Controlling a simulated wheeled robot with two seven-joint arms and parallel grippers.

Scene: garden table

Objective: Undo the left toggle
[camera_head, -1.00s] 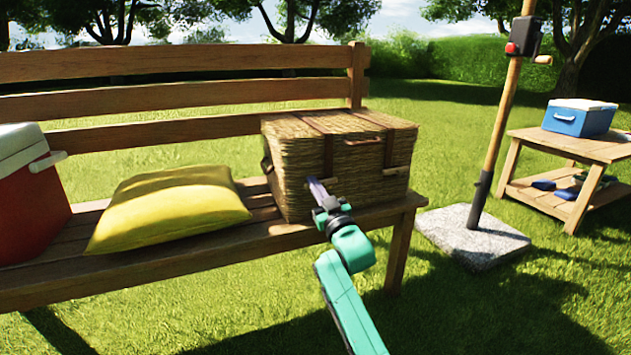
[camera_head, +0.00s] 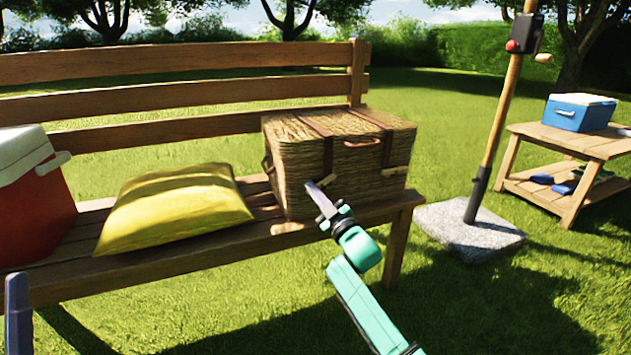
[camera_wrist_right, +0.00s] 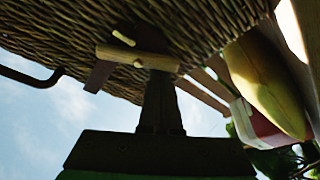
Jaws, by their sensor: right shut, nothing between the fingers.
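The wicker basket (camera_head: 296,165) stands closed on the bench with two brown leather straps over its lid. The left toggle (camera_head: 328,180), a small wooden bar, sits tilted low on the left strap (camera_head: 328,150). In the right wrist view the toggle (camera_wrist_right: 135,57) lies across the wicker, with a dark strap end (camera_wrist_right: 98,77) below it. My right gripper (camera_head: 312,186) is shut and empty, its tips just left of the toggle in the head view. The wrist view shows the fingers (camera_wrist_right: 158,75) at the bar; contact is unclear. My left gripper (camera_head: 18,300) shows only partly at the lower left edge.
The right toggle (camera_head: 395,171) lies level on the basket's front. A yellow cushion (camera_head: 172,208) and a red cooler (camera_head: 32,205) are left on the bench (camera_head: 230,248). A pole in a stone base (camera_head: 470,232) stands to the right. Open lawn lies in front.

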